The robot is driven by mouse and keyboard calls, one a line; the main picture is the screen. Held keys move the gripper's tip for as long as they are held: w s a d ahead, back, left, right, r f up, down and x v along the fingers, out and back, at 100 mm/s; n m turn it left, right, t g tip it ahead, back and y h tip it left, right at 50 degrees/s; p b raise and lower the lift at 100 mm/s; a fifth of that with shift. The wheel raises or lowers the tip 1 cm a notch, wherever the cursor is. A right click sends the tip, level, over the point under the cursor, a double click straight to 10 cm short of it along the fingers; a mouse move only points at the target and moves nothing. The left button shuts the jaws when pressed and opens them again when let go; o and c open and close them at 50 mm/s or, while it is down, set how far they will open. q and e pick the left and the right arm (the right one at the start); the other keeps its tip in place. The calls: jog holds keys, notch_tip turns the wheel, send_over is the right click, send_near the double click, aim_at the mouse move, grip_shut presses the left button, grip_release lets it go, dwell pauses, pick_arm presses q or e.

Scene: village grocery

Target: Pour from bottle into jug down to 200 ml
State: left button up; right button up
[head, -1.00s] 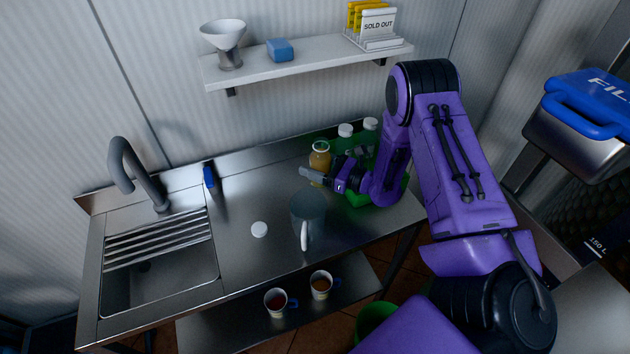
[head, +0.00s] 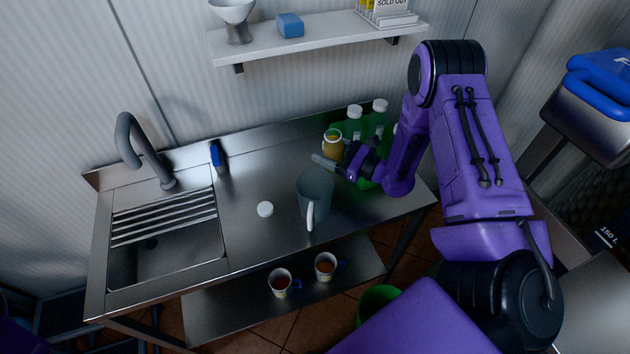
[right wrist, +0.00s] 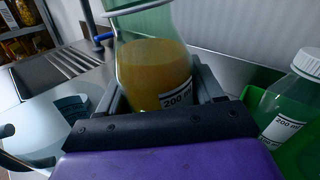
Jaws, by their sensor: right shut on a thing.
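The bottle (head: 333,147), clear with amber liquid, is held in my right gripper (head: 325,162) behind the jug, toward the wall. In the right wrist view the bottle (right wrist: 140,50) is between the fingers, with a 200 ml label; the liquid's surface is above the label. It looks near upright, and no stream shows. The grey translucent jug (head: 314,192) stands on the counter with its white handle toward me. It appears partly in the right wrist view (right wrist: 62,120). Its contents are not visible. My left gripper is out of view.
A green crate with capped bottles (head: 379,117) stands behind my right arm. A white cap (head: 265,209) lies left of the jug. The sink (head: 170,245) is at the left. Two cups (head: 281,282) (head: 325,266) stand on the lower shelf. Counter between sink and jug is mostly clear.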

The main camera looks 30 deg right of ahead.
aim_at(327, 146)
jog(key=shift+s+a+n+b, duration=0.1)
jog(key=shift+a+n+b, duration=0.05)
jog(key=shift+n+b, duration=0.75)
jog(key=shift+a+r+n, duration=0.15)
jog(key=shift+r+n, duration=0.45)
jog(key=shift+n, duration=0.1)
jog(key=shift+s+a+r+n+b, duration=0.15)
jog(key=shift+r+n+b, duration=0.15)
jog(key=shift+r+n, duration=0.25)
jog(key=shift+s+a+r+n+b, duration=0.15)
jog(key=shift+r+n+b, duration=0.15)
jog(key=shift+n, duration=0.35)
jog(key=shift+w+f+n+b, duration=0.1)
jog(key=shift+f+n+b, duration=0.4)
jog(key=shift+b, duration=0.7)
jog(key=shift+d+b, duration=0.1)
jog(key=shift+b, duration=0.2)
jog(key=f+n+b, duration=0.1)
jog(key=b, duration=0.1)
jog(key=f+n+b, duration=0.1)
jog(key=b, duration=0.1)
jog(key=shift+w+d+y, duration=0.15)
jog(key=shift+d+y, duration=0.1)
jog(key=shift+y, duration=0.05)
jog(key=shift+d+r+n+b, duration=0.1)
jog(key=shift+r+n+b, duration=0.3)
jog(key=shift+r+n, duration=0.15)
jog(key=shift+d+r+n+b, duration=0.1)
jog(key=shift+r+n+b, duration=0.15)
jog(key=shift+n+b, duration=0.25)
